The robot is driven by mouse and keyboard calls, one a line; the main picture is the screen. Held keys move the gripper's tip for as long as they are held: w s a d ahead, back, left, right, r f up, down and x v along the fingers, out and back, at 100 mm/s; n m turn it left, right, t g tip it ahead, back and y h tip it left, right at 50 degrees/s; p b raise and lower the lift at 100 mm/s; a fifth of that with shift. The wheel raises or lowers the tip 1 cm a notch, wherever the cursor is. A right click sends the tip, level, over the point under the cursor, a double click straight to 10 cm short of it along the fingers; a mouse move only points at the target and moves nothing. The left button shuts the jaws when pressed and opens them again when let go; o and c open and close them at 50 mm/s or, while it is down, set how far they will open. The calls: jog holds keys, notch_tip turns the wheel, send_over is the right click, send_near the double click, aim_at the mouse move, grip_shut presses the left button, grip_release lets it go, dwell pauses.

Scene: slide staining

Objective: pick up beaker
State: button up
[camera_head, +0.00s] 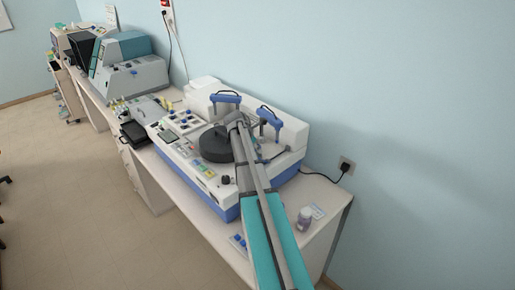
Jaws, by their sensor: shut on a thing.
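My arm reaches from the bottom right up over the white and blue bench machine (228,206). My gripper (236,119) is at its far end, above the back of the round dark tray (213,144). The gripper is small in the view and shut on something. What it holds is mostly hidden by the gripper and arm, so I cannot make out the beaker's outline.
Two blue-headed fixtures (226,98) stand at the machine's back, close to my gripper. A small jar (305,215) stands on the bench (327,223) to the right of my arm. Grey and teal instruments (136,76) stand farther left.

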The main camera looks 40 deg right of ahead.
jog(key=shift+r+p, duration=1.25)
jog(key=shift+r, duration=0.1)
jog(key=s+a+r+p, duration=0.9)
jog(key=a+r+p, duration=0.1)
jog(key=shift+s, duration=0.4)
jog(key=shift+f, duration=0.15)
